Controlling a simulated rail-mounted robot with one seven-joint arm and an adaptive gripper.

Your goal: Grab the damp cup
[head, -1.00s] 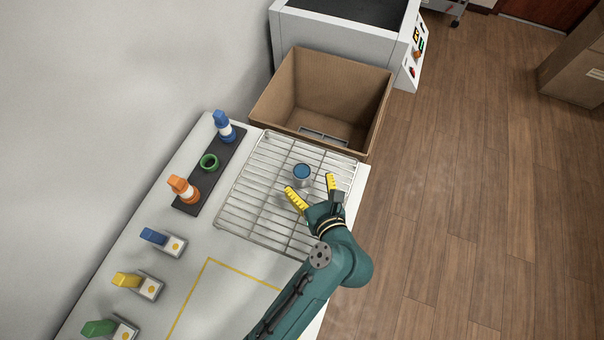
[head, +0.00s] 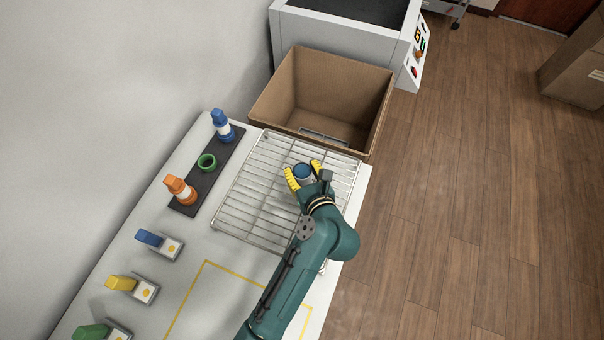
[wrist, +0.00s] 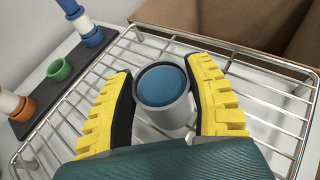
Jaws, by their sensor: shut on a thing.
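A small grey cup with a blue top surface (head: 303,172) stands upright on the wire rack (head: 243,195). In the wrist view the cup (wrist: 164,88) is between the two yellow-padded fingers. My gripper (head: 304,175) is shut on the cup, one finger on each side of it; it also shows in the wrist view (wrist: 165,100). The lower near side of the cup is hidden by my gripper.
A cardboard box (head: 335,85) stands just behind the rack. A dark strip (head: 213,178) at the left holds a blue-and-white bottle (head: 222,126), a green ring (head: 207,162) and an orange-and-white bottle (head: 181,190). Blue, yellow and green levers line the table's left side.

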